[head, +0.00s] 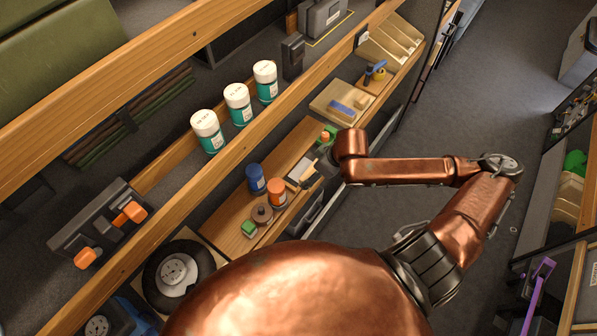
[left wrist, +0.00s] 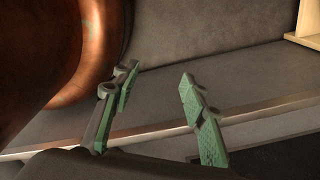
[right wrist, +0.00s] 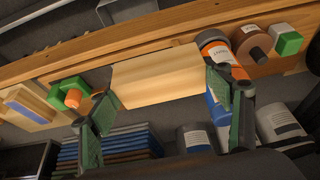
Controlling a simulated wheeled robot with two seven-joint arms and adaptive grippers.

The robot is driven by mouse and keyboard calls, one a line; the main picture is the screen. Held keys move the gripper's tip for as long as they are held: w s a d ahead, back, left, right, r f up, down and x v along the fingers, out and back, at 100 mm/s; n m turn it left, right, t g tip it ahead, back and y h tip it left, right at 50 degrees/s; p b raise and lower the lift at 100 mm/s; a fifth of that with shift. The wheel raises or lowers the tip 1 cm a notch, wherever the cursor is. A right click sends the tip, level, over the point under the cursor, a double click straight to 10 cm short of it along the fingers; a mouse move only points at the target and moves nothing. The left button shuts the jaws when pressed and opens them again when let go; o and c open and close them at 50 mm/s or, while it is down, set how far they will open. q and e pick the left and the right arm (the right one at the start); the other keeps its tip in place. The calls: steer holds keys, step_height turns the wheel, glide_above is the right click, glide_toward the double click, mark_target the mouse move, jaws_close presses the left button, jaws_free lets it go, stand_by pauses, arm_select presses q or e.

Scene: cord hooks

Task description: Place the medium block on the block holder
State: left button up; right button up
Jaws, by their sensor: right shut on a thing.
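A pale wooden block (right wrist: 155,75), seemingly the medium block, lies between the two fingers of my right gripper (right wrist: 162,92), which is shut on it. In the head view the block (head: 302,170) is just above the wooden shelf, beside the orange can; whether it touches the shelf is unclear. A light wooden board (head: 328,108) bearing a blue strip and a small pale block, possibly the block holder, sits farther along the shelf; it also shows in the right wrist view (right wrist: 38,115). My left gripper (left wrist: 148,88) is open and empty, away from the shelf.
A blue can (head: 256,179), an orange can (head: 277,192), a brown spool (head: 262,213) and a green block (head: 249,229) stand close by. A green-and-orange piece (head: 326,135) is between the right gripper and the board. Several white-and-teal bottles (head: 237,104) line the upper rail.

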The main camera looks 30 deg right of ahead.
glide_toward(297, 171)
steer(key=shift+w+a+f+b, duration=0.4)
steer(key=shift+a+b, duration=0.05)
steer(key=shift+b, duration=0.15)
steer(key=shift+w+f, duration=0.3)
steer(key=shift+f, duration=0.1)
steer(key=shift+w+f, duration=0.2)
steer(key=shift+f, duration=0.05)
step_height(297, 171, down, 3)
steer(key=shift+w+f+b, duration=0.15)
steer(key=shift+f+b, duration=0.05)
steer(key=shift+b, duration=0.2)
arm_select(q)
steer(key=f, duration=0.1)
steer(key=w+f, duration=0.1)
steer(key=f, duration=0.1)
steer(key=shift+w, duration=0.15)
steer(key=shift+w, duration=0.1)
arm_select(e)
steer(key=o, duration=0.9)
steer(key=shift+f, duration=0.1)
